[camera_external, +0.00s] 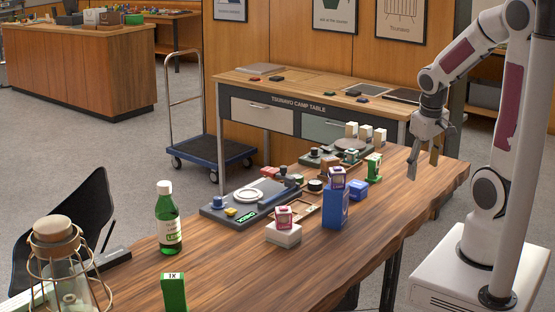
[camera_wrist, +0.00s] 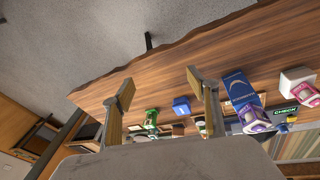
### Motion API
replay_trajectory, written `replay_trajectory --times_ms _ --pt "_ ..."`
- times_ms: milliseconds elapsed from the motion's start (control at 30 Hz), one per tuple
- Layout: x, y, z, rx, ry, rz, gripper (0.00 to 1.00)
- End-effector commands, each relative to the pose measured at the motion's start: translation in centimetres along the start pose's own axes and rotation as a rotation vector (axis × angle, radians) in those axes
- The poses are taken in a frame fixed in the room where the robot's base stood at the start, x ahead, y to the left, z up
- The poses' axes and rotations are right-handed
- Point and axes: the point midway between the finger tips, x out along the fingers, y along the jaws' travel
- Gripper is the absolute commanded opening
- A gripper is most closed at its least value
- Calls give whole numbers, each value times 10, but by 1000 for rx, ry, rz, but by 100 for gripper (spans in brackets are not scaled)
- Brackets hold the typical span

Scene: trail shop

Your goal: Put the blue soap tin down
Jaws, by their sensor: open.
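A small blue block, which looks like the blue soap tin (camera_external: 357,190), rests on the wooden table just right of the tall blue box. In the wrist view the blue tin (camera_wrist: 181,106) shows beyond my jaws, in the gap between the fingers and apart from both. My gripper (camera_external: 423,162) hangs above the right part of the table, to the right of the tin. In the wrist view my gripper (camera_wrist: 160,88) has its two fingers wide apart, with nothing held between them. The tin's underside is hidden.
The tall blue box (camera_external: 335,208) carries a purple-and-white item. A green box (camera_external: 374,167) stands behind the tin. A white box (camera_external: 283,235) bears a red-and-white block. A green bottle (camera_external: 168,218) and lantern (camera_external: 62,250) stand left. The table (camera_external: 420,190) is clear at right.

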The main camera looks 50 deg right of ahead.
Motion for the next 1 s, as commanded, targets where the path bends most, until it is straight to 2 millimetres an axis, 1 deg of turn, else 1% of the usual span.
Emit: replay_trajectory --times_ms 33,300,500,600,700,833,1000 --pt "10 6 -3 3 -5 9 59" --pt "56 38 -25 -5 16 45 59" --pt "92 55 -42 -23 56 49 59" --pt "110 61 -52 -36 84 41 59" --pt "128 64 -61 -52 121 25 59" --pt "150 63 -77 -77 184 -11 59" --pt "167 50 -101 -116 288 -78 59"
